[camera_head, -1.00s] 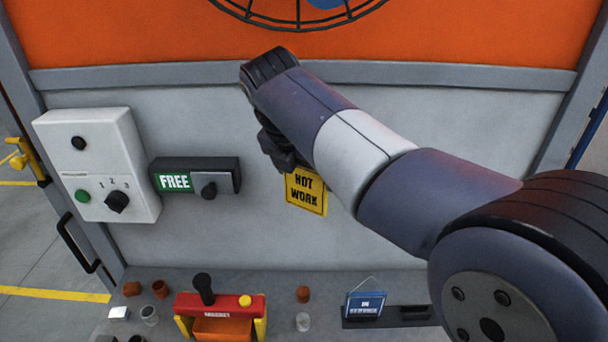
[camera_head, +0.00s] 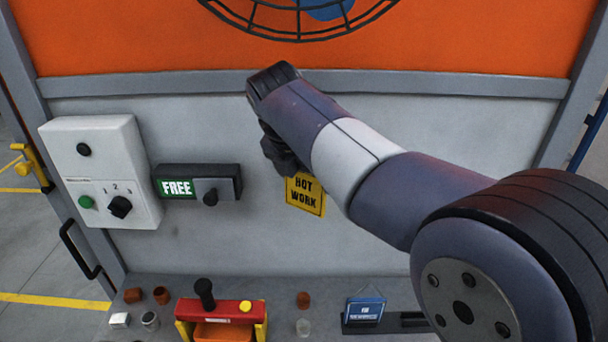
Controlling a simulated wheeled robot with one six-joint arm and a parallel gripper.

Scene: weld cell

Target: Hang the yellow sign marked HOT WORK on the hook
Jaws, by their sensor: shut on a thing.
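The yellow sign (camera_head: 306,195) marked HOT WORK hangs from my gripper (camera_head: 284,165) in front of the grey wall panel, a little right of the FREE indicator. It is nearly upright, with its lettering facing me. My gripper is shut on the sign; the fingertips and the sign's top are largely hidden by my arm. The hook does not show; my arm covers part of the wall where it could be.
A white control box (camera_head: 100,170) and a FREE indicator box (camera_head: 198,184) are on the wall at left. Below is a bench with a red and yellow magnet holder (camera_head: 220,308), small pots and a blue sign (camera_head: 366,309) in a black rack. A fan guard (camera_head: 300,15) is above.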

